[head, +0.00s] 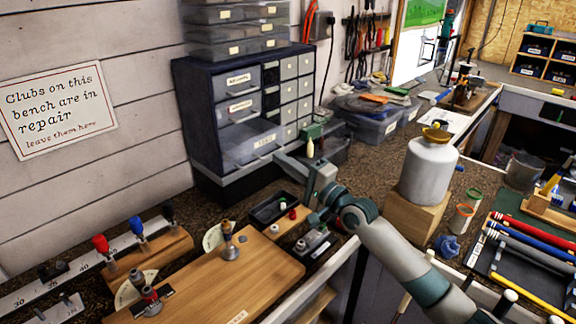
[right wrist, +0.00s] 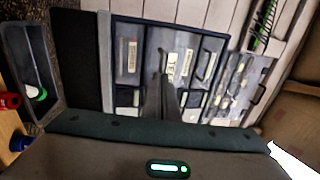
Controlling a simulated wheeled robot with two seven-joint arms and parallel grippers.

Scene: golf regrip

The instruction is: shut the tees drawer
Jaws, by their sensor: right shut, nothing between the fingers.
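The tees drawer (head: 250,148) appears to be the clear bottom-left drawer of the dark blue cabinet (head: 195,120). Its label is too small to read surely. It stands out from the cabinet, with its open top showing. My right gripper (head: 284,161) is shut and empty, just in front of and right of the drawer's lower front. I cannot tell whether it touches the drawer. In the right wrist view, the shut fingers (right wrist: 170,92) point at the cabinet's labelled drawers and hide part of them. My left gripper is out of view.
Clear boxes (head: 235,28) are stacked on the cabinet. A small dark tray (head: 272,208) and a wooden board (head: 215,275) lie in front. A white jug (head: 428,170) on a wooden block (head: 415,217) stands right of my arm. Lidded tubs (head: 372,122) sit behind.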

